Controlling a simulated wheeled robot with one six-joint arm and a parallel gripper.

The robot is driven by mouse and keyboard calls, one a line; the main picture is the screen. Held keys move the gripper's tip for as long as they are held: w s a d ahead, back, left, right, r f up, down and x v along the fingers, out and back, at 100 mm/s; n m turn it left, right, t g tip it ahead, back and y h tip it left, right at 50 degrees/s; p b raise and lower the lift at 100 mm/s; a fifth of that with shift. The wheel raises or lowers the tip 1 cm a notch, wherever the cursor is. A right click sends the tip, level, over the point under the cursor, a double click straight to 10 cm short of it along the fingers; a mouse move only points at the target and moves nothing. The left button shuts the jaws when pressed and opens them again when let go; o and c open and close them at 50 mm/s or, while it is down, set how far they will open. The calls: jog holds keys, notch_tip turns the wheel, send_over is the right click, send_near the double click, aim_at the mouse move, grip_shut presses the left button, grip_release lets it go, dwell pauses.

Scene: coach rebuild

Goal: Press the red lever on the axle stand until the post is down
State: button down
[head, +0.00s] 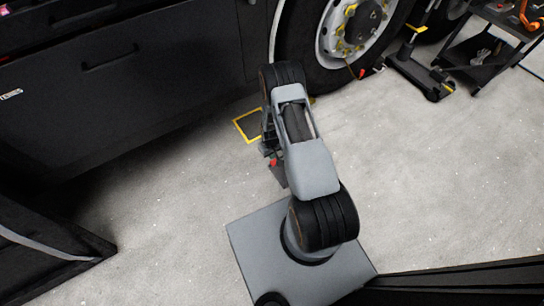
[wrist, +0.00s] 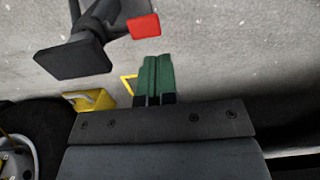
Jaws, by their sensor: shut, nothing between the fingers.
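The red lever shows as a flat red pad (wrist: 144,25) at the top of the wrist view, just beyond my fingertips and slightly left. The dark axle stand (wrist: 75,58) is beside it on the left, with a square plate at the end of a dark neck. I cannot tell how high its post is. My gripper (wrist: 156,58) has green fingers, shut together and empty. A gap shows in the picture between fingers and pad; its depth is unclear. In the head view a small red part (head: 273,162) shows left of my arm, which hides my gripper and most of the stand.
A large truck wheel (head: 340,35) stands behind my arm, beside a dark cabinet side (head: 130,75). A yellow-edged floor mark (head: 240,125) lies near the wheel. A black trolley (head: 490,60) stands far right. A yellow block (wrist: 90,100) is left of my fingers. The right floor is clear.

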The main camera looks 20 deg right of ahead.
jog(key=shift+a+r+p, duration=0.15)
jog(key=shift+r+p, duration=0.2)
jog(key=shift+r, duration=1.1)
jog(key=shift+a+r+p, duration=0.1)
jog(key=shift+r+p, duration=0.25)
jog(key=shift+r, duration=1.05)
jog(key=a+r+t+p, duration=0.3)
jog(key=r+p, duration=1.1)
jog(key=r, duration=2.6)
jog(key=s+a+r+p, duration=0.1)
jog(key=s+r+p, duration=0.3)
jog(key=r, duration=0.5)
jog(key=s+a+r+p, duration=0.1)
jog(key=s+r+p, duration=0.3)
jog(key=r, duration=0.5)
jog(key=s+a+r+m+p, duration=0.1)
jog(key=s+r+p, duration=0.3)
jog(key=s+r, duration=0.4)
jog(key=shift+a+r+t, duration=0.3)
jog(key=shift+a+r, duration=0.3)
jog(key=shift+r, duration=0.15)
jog(key=shift+d, duration=0.1)
